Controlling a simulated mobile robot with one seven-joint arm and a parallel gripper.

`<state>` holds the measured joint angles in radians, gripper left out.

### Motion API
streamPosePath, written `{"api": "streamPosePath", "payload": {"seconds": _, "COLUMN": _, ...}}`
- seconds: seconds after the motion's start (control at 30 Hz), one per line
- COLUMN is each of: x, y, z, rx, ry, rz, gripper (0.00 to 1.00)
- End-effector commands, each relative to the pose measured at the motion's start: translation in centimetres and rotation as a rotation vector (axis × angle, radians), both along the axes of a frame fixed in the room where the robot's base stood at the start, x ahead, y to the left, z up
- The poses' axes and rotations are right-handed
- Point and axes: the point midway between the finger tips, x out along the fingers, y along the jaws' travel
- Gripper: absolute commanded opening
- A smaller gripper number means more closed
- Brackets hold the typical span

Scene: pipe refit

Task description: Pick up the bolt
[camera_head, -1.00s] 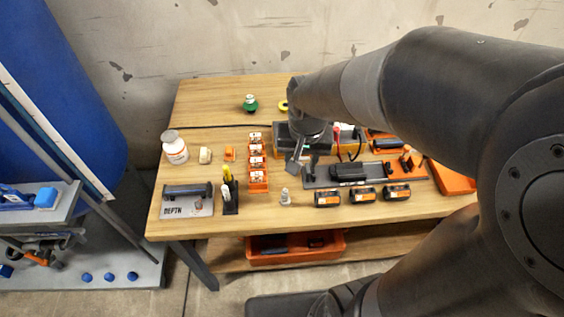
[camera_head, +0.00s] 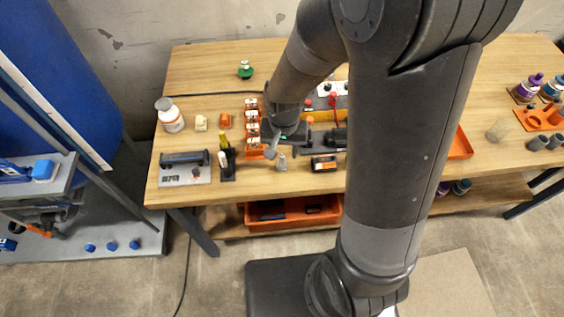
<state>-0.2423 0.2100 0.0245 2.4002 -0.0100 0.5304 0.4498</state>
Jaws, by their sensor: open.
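A small grey metal piece (camera_head: 282,162), which looks like the bolt, stands upright near the front of the wooden bench, right of the orange bins. My gripper (camera_head: 271,150) is just above and to the left of it, pointing down at the bench. The gripper is open, and I see nothing held in it. The fingers are small and dark here, and I cannot tell whether they touch the piece.
Orange bins (camera_head: 253,128) stand close left of my gripper. A black holder with a yellow-handled tool (camera_head: 226,160) and a grey tray (camera_head: 186,167) are further left. A black-and-orange block (camera_head: 324,164) is to the right. My arm hides much of the bench's middle.

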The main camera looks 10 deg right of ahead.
Motion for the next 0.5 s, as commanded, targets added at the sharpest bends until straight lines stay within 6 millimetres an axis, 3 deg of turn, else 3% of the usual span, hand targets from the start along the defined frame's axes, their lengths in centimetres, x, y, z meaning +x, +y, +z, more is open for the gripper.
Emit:
{"api": "streamPosePath", "payload": {"seconds": 0.3, "x": -0.2, "y": 0.5, "z": -3.9, "rx": -0.001, "ry": 0.004, "rz": 0.001, "gripper": 0.42}}
{"api": "streamPosePath", "payload": {"seconds": 0.5, "x": -0.2, "y": 0.5, "z": -4.9, "rx": -0.001, "ry": 0.001, "rz": 0.001, "gripper": 0.42}}
